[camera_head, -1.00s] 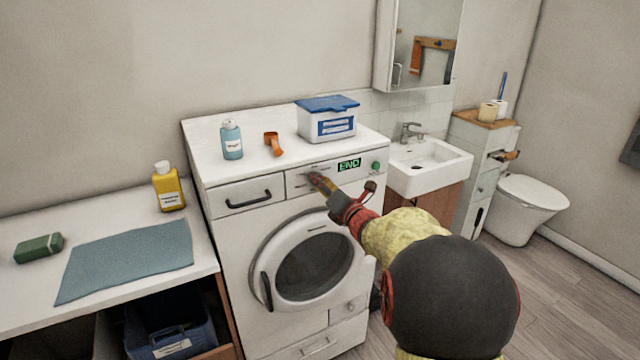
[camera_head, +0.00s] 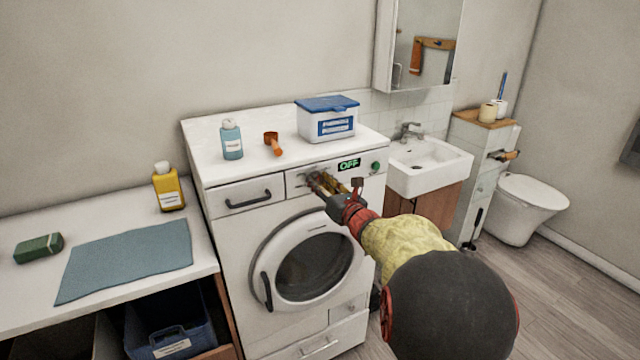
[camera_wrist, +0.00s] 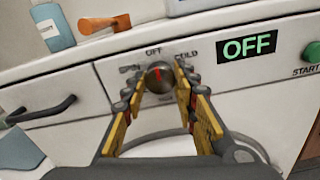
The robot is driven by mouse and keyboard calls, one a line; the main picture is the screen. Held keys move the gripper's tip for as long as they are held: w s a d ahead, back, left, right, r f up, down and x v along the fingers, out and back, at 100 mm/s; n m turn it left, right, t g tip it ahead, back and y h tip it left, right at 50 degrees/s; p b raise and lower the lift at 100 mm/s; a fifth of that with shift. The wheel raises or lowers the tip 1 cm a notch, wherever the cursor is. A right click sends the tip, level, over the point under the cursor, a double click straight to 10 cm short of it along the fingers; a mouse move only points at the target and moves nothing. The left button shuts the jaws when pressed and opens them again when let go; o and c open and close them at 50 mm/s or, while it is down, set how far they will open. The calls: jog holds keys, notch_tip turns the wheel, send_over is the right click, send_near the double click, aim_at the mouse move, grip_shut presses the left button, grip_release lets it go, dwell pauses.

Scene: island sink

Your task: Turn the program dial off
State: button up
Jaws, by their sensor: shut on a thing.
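The program dial (camera_wrist: 160,76) is a round grey knob with a red pointer on the washing machine's (camera_head: 228,230) front panel. In the wrist view its pointer stands up toward the printed OFF mark, between SPIN and COLD. The green display (camera_wrist: 248,47) reads OFF; it also shows in the head view (camera_head: 349,164). My gripper (camera_wrist: 160,84) has its two yellow fingers on either side of the dial, shut on it. In the head view my gripper (camera_head: 314,179) reaches the panel and hides most of the dial.
A green START button (camera_head: 376,166) sits right of the display. A drawer handle (camera_head: 248,199) is to the left. A blue bottle (camera_head: 232,140), an orange scoop (camera_head: 273,143) and a blue-lidded box (camera_head: 327,120) stand on top. The round door (camera_head: 312,264) below is closed.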

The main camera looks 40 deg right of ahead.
dwell(0.4)
jog(key=o, duration=1.2)
jog(key=shift+c, duration=0.2)
jog(key=shift+r, duration=0.1)
notch_tip(320, 180, up, 10)
